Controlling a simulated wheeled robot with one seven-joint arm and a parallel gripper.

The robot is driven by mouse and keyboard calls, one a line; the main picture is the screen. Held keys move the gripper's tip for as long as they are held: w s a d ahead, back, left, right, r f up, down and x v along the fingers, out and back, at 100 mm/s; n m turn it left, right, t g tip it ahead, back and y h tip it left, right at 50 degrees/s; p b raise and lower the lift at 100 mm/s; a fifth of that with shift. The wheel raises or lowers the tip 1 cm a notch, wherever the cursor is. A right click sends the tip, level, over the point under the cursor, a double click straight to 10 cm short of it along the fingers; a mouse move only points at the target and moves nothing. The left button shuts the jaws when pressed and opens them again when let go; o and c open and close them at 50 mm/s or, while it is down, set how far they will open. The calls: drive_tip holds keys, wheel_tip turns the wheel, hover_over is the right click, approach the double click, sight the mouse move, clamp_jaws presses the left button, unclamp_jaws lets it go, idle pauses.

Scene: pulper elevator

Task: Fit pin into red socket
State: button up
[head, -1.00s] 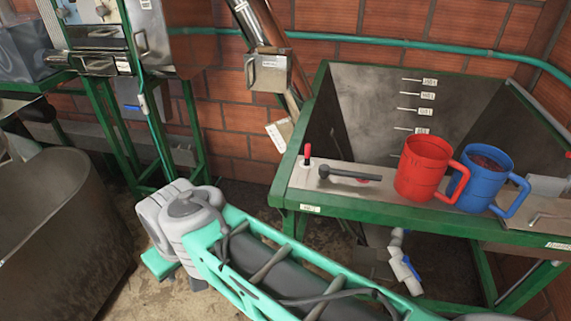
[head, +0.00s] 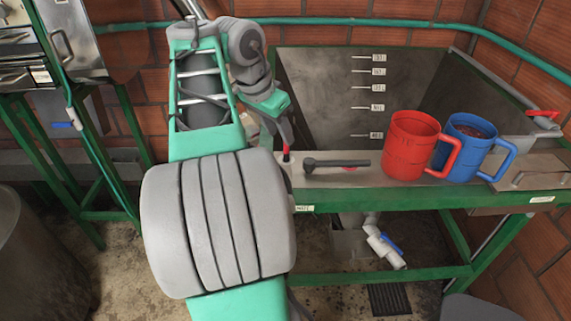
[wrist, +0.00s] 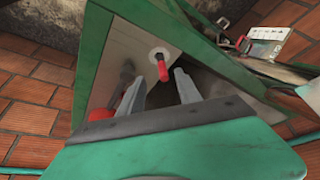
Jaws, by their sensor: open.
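A small upright pin (head: 286,156) with a red grip stands at the left end of the steel ledge. In the wrist view the pin (wrist: 162,70) shows just beyond and between the two fingertips. My gripper (wrist: 158,84) is open and empty, pointing at the pin; contact cannot be told. In the head view my gripper (head: 287,136) is over the ledge's left end, with its fingers partly hidden. A small red spot (head: 350,168), possibly the red socket, shows on the ledge beside a dark lever (head: 335,162), which partly hides it.
A red mug (head: 408,146) and a blue mug (head: 474,150) stand on the ledge (head: 320,181) right of the lever. A steel hopper (head: 320,95) in a green frame lies behind. A green pipe crosses the brick wall. White valve pipes hang below.

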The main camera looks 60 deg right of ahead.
sight(286, 152)
drive_tip(key=b+x, duration=0.1)
drive_tip(key=x, duration=0.6)
drive_tip(key=shift+w+d+f+b, duration=0.15)
drive_tip(key=shift+d+b, duration=0.1)
drive_tip(key=shift+b, duration=0.15)
drive_tip(key=shift+c, duration=0.4)
clamp_jaws()
